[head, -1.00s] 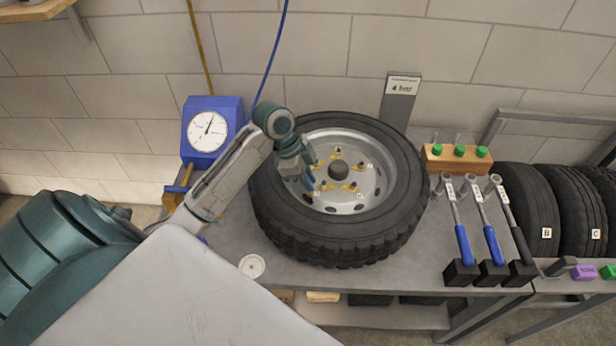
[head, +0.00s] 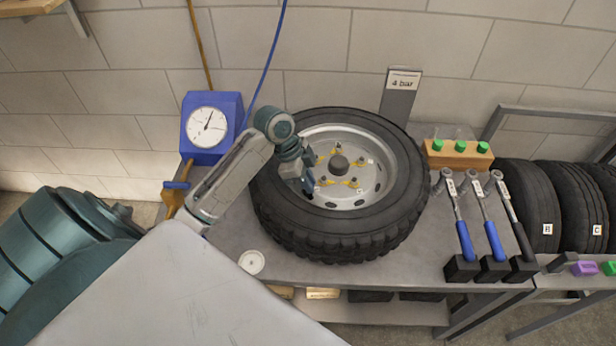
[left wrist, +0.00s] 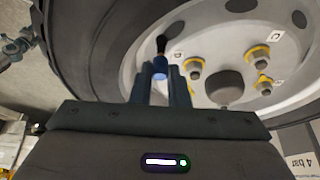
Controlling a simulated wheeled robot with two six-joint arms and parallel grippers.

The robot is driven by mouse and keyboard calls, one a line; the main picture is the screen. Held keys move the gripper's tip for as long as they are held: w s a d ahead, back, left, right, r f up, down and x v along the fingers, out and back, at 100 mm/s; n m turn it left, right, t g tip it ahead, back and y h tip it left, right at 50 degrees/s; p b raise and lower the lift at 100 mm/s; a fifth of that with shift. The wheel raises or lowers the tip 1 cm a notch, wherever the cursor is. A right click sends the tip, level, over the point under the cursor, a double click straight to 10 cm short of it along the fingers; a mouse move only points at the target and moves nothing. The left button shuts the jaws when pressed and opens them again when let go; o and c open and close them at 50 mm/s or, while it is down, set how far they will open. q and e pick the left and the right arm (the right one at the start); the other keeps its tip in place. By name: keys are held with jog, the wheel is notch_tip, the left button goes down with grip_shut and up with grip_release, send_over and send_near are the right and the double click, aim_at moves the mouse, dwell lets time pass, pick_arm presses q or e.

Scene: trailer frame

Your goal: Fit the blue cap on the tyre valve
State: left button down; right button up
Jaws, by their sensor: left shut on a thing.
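The tyre (head: 400,215) lies on the bench, its pale steel rim (head: 325,135) facing up. My left gripper (head: 308,186) is over the left part of the rim. In the left wrist view its fingers (left wrist: 162,78) are shut on the small blue cap (left wrist: 160,64). The dark tyre valve (left wrist: 161,44) stands right beyond the cap, in line with it. The cap's far end appears to meet the valve tip; I cannot tell whether it is seated. In the head view the cap and valve are mostly hidden by the gripper. My right gripper is not in view.
Yellow-marked wheel nuts (left wrist: 195,66) stand near the fingers. A blue gauge (head: 208,128) is left of the tyre. A wooden block with green caps (head: 459,155) and several wrenches (head: 490,235) are to the right. A white round dish (head: 251,262) sits at the bench front.

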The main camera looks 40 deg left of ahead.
pick_arm(q)
jog(key=shift+f, duration=0.2)
jog(key=c, duration=1.1)
grip_release()
jog(key=shift+o, duration=0.9)
jog(key=shift+f, duration=0.1)
jog(key=shift+c, duration=0.5)
